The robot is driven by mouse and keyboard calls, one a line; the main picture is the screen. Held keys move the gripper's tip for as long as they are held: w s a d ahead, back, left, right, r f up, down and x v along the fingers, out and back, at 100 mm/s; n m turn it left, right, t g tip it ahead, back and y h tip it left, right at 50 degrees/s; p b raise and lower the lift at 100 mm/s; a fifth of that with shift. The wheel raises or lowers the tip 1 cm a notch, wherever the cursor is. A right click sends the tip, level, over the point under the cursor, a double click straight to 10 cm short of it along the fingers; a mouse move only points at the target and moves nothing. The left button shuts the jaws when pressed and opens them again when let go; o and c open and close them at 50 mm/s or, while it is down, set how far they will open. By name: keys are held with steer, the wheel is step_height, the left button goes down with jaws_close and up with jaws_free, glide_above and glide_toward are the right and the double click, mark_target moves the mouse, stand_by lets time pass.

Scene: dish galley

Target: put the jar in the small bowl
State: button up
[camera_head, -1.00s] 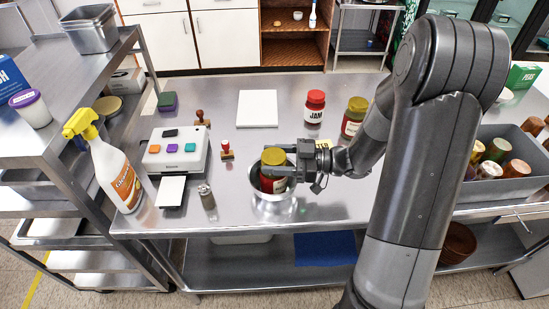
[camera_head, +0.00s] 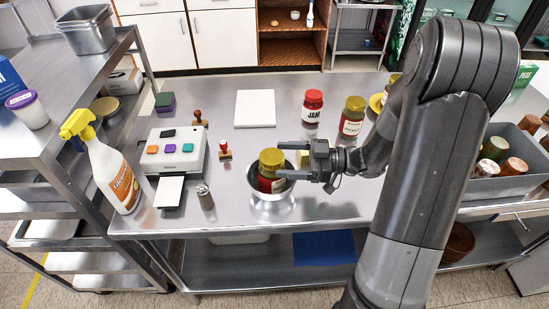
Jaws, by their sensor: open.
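A jar with a yellow-olive lid and dark red body (camera_head: 271,168) stands in the small metal bowl (camera_head: 272,208) near the table's front edge. The bowl's rim hides the jar's lower part. My gripper (camera_head: 283,160) is open at the jar's right side, its fingers pointing left, with a gap between its palm and the jar. The fingertips are close to the jar; I cannot tell whether they touch it. Two other jars stand farther back: a red-lidded jam jar (camera_head: 312,106) and a yellow-lidded pickle jar (camera_head: 352,117).
Left of the bowl are a white device with coloured buttons (camera_head: 177,150), two stamps and a small shaker (camera_head: 205,197). A white sheet (camera_head: 255,109) lies behind. A spray bottle (camera_head: 112,172) stands at the left. A grey bin of jars (camera_head: 515,183) is at the right.

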steer(key=d, duration=0.8)
steer(key=w+r+m+t+h, duration=0.3)
steer(key=w+r+t+h, duration=0.2)
steer(key=w+t+h, duration=0.35)
steer(key=s+d+r+m+t+h, duration=0.1)
steer(key=d+r+m+t+h, duration=0.2)
steer(key=d+r+m+h, duration=0.5)
steer(key=s+a+m+g, duration=0.3)
steer(key=s+a+g, duration=0.1)
steer(key=s, duration=0.8)
steer(key=s+a+f+m+g+h, duration=0.1)
steer(key=s+a+m+g, duration=0.1)
steer(key=s, duration=1)
steer(key=shift+a+m+g, duration=0.4)
steer(key=shift+a+g, duration=0.45)
steer(key=shift+a, duration=0.2)
